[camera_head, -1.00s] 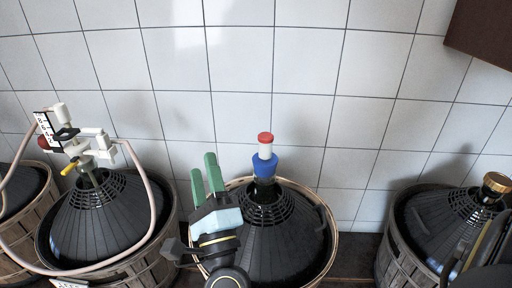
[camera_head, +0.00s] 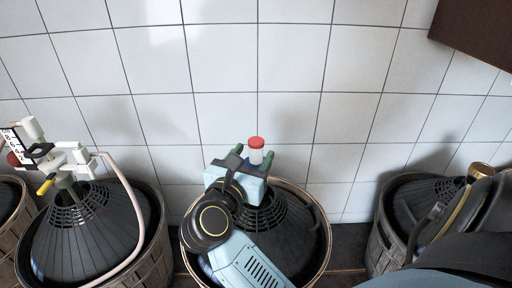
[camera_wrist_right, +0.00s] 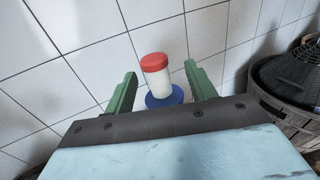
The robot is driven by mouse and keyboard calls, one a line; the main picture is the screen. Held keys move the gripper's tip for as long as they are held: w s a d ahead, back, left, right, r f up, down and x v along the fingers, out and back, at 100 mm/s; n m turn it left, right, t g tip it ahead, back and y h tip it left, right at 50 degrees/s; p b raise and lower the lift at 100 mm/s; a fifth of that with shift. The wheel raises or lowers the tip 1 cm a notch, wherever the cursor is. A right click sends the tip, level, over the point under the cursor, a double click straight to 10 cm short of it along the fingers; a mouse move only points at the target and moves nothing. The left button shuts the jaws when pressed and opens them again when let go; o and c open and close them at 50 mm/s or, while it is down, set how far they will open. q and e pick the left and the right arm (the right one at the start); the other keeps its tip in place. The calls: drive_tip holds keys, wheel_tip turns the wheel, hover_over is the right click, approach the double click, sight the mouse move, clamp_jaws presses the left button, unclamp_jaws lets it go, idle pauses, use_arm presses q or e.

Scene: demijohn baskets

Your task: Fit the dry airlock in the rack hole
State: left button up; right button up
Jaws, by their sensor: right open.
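The airlock (camera_head: 256,151) is a white, pale cylinder with a red cap. It stands upright above the dark neck of the middle demijohn (camera_head: 285,232). In the right wrist view the airlock (camera_wrist_right: 158,78) rises from a blue bung (camera_wrist_right: 165,98); my gripper hides the bung in the head view. My right gripper (camera_head: 254,157) is open, its green fingers on either side of the airlock. In the right wrist view the right gripper (camera_wrist_right: 162,77) shows gaps between fingers and airlock. My left gripper is not in view. I cannot make out a rack hole.
A basketed demijohn (camera_head: 85,235) at left carries a white valve fitting (camera_head: 62,157) and a pale hose (camera_head: 136,205). Another demijohn (camera_head: 425,203) with a gold cap stands at right, partly behind my arm. The tiled wall (camera_head: 290,60) is close behind. A dark brown box (camera_head: 470,30) hangs upper right.

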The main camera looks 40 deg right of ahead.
sight(259, 140)
drive_tip(key=p+x, duration=0.1)
drive_tip(key=x, duration=0.2)
drive_tip(key=p+x, duration=0.1)
drive_tip(key=x, duration=0.1)
drive_tip(key=shift+w+d+r, duration=0.2)
drive_tip(key=shift+w, duration=0.25)
drive_tip(key=shift+w+d+f, duration=0.1)
drive_tip(key=shift+d, duration=0.15)
drive_tip(key=shift+a, duration=0.1)
drive_tip(key=shift+c, duration=0.4)
drive_tip(key=c, duration=1)
